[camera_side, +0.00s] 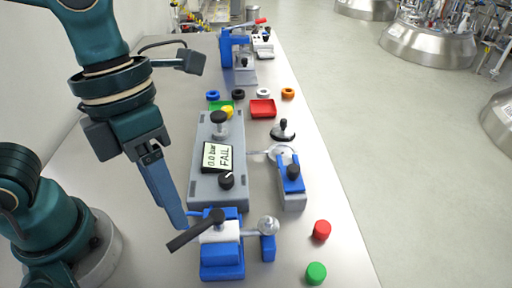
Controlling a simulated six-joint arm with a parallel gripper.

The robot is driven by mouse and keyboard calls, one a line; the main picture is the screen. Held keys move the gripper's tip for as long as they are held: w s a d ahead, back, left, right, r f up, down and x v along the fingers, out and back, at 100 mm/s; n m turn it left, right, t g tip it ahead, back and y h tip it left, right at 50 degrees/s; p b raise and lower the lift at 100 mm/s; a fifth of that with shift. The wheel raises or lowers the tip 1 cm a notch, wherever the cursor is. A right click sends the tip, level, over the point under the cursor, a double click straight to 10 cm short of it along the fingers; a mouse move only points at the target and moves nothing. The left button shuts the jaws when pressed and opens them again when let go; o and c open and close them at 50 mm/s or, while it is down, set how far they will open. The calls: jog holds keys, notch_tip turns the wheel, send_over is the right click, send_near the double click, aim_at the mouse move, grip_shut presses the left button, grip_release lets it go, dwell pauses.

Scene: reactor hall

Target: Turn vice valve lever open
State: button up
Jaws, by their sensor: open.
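A blue vice (222,262) stands at the near end of the table. It holds a white valve body (220,232), with a round metal end to its right. A black lever (196,230) sits on top of the valve and slants down to the left, towards my arm. My gripper (178,222) points down just left of the valve, its blue fingers close beside the lever's outer part. The fingers overlap each other in this view, so the gap is hidden. I cannot tell whether they touch the lever.
A grey test unit (203,190) with a display reading "0.0 bar FAIL" stands behind the vice. A blue-and-grey clamp fixture (292,190) is right of it. Red (321,230) and green (316,273) caps lie at the right front. Trays, coloured rings and another blue vice (232,48) are farther back.

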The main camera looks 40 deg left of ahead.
aim_at(186, 239)
jog(key=c, duration=0.6)
jog(key=shift+n, duration=0.4)
grip_shut()
jog(key=n, duration=0.6)
jog(key=d+r+n, duration=0.1)
jog(key=n, duration=0.1)
jog(key=shift+d+r+n+h, duration=0.1)
jog(key=shift+n+h, duration=0.2)
jog(key=shift+n, duration=0.1)
jog(key=s+d+f+n, duration=0.1)
jog(key=d+f+n, duration=0.5)
jog(key=f+n, duration=0.2)
jog(key=shift+h, duration=0.4)
jog(key=shift+w+a+r, duration=0.1)
jog(key=shift+a+r, duration=0.1)
jog(key=shift+a, duration=0.5)
jog(key=shift+w+a+r, duration=0.1)
jog(key=shift+a+r, duration=0.15)
jog(key=shift+a, duration=0.5)
jog(key=shift+w+a+r, duration=0.1)
jog(key=shift+a+r, duration=0.1)
jog(key=shift+a, duration=0.5)
